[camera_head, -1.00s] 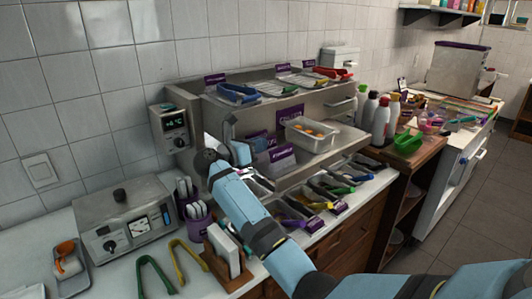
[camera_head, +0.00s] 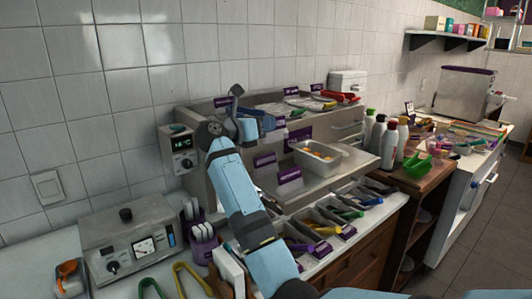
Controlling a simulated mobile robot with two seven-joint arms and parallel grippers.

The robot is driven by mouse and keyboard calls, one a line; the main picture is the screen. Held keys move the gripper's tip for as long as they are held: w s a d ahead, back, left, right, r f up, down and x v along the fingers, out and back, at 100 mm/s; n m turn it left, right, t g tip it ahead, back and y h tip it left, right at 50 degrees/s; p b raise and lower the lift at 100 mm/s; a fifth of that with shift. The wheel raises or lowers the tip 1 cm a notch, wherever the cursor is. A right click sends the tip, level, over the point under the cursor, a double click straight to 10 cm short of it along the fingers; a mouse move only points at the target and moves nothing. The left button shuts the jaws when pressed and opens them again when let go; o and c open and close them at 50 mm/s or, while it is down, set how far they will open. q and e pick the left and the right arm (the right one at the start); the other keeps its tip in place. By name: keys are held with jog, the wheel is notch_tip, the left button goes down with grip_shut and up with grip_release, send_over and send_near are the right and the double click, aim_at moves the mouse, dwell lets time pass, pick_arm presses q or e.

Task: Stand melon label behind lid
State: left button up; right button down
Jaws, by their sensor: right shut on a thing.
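My right gripper (camera_head: 246,124) is at the left end of the metal rack's upper shelf, in front of blue tongs (camera_head: 266,121). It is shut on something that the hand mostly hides. Purple labels stand on the shelf below, one at the left (camera_head: 264,160) and one nearer the front (camera_head: 289,174). Their print is too small to read, so I cannot tell which is the melon label. I cannot make out a lid for certain. My left gripper is not in view.
A metal pan (camera_head: 318,157) with orange pieces sits on the lower shelf. Tongs in trays (camera_head: 322,223) lie along the counter front. Bottles (camera_head: 388,146) stand right of the rack. A wall box with a display (camera_head: 181,147) hangs to its left.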

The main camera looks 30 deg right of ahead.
notch_tip(320, 180, up, 7)
jog(key=shift+r, duration=0.1)
jog(key=s+a+f+n+t+y, duration=0.45)
jog(key=a+f+t, duration=0.2)
jog(key=f, duration=0.25)
jog(key=s+a+f+n+t+y, duration=0.4)
jog(key=a+f+n+t, duration=0.25)
jog(key=f, duration=0.25)
jog(key=s+a+f+n+t+y+p, duration=0.2)
jog(key=s+f+n+y+p, duration=0.1)
jog(key=s+p, duration=0.3)
jog(key=s+a+f+n+t+y+p, duration=0.1)
jog(key=s+a+f+n+y+p, duration=0.2)
jog(key=s+y+p, duration=0.3)
jog(key=shift+s+f+t, duration=0.4)
jog(key=shift+s+f, duration=0.15)
jog(key=shift+s, duration=0.15)
jog(key=shift+y, duration=0.25)
